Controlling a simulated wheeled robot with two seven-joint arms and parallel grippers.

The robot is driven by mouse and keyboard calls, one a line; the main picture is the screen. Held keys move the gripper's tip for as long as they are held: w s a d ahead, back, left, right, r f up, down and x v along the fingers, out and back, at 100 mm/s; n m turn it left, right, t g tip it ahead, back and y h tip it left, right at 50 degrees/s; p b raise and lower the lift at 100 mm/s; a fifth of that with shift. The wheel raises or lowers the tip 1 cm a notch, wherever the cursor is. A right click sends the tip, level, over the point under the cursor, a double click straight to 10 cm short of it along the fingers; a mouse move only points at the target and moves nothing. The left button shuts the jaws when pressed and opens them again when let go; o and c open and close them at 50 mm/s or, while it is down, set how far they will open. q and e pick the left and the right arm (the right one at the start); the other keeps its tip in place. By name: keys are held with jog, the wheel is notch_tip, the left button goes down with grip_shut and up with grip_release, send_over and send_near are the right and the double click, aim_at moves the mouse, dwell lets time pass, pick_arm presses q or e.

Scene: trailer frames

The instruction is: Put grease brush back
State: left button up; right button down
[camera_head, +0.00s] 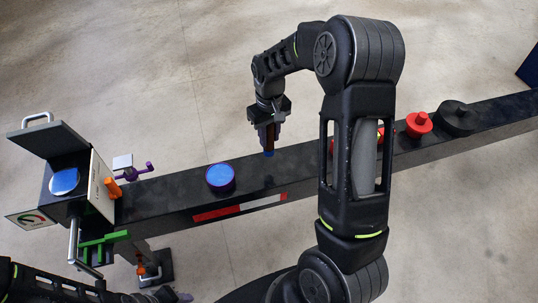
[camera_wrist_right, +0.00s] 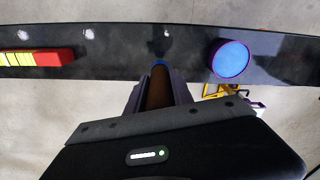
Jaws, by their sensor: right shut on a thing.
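My right gripper (camera_head: 267,136) is shut on the grease brush (camera_head: 268,153), which has a brown body and a blue tip and points downward. In the right wrist view the brush (camera_wrist_right: 158,90) sits between the two fingers, with its tip over the dark beam. I cannot tell whether the tip touches the beam. A round pot with a purple rim and blue top (camera_head: 220,177) stands on the beam, left of the brush in the head view; it also shows in the wrist view (camera_wrist_right: 230,60). My left gripper (camera_head: 172,295) is partly visible at the bottom edge, its opening unclear.
The dark trailer beam (camera_head: 175,197) runs across the view. At its left end are an open-lidded box (camera_head: 65,160), orange and green parts and a lever. Red (camera_head: 419,124) and black (camera_head: 458,117) round pieces stand at right. A red-and-yellow object (camera_wrist_right: 38,57) lies on the beam.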

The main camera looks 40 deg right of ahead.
aim_at(269, 151)
jog(key=shift+f, duration=1.65)
jog(key=shift+f, duration=1.9)
jog(key=c, duration=1.1)
grip_release()
jog(key=shift+f, duration=0.1)
notch_tip(269, 151, up, 12)
